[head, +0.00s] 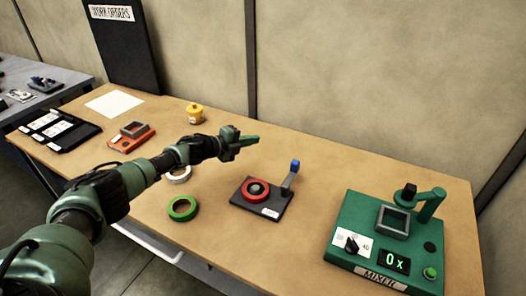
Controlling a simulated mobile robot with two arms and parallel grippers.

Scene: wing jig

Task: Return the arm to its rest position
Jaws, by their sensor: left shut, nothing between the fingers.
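My left arm comes in from the lower left and reaches over the workbench (310,173). Its left gripper (252,139) is in the air above the bench, towards the back, with green fingers pointing right. The fingers are shut with nothing held. The gripper is above and behind the dark tape stand, apart from it. My right gripper is not in view.
A dark stand holds a red ring (247,190); its blue-tipped lever (294,165) stands up. A green ring (183,209) and a white ring (187,176) lie near my forearm. A yellow pot (195,114), orange device (123,141) and green mixer (350,225) stand on the bench.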

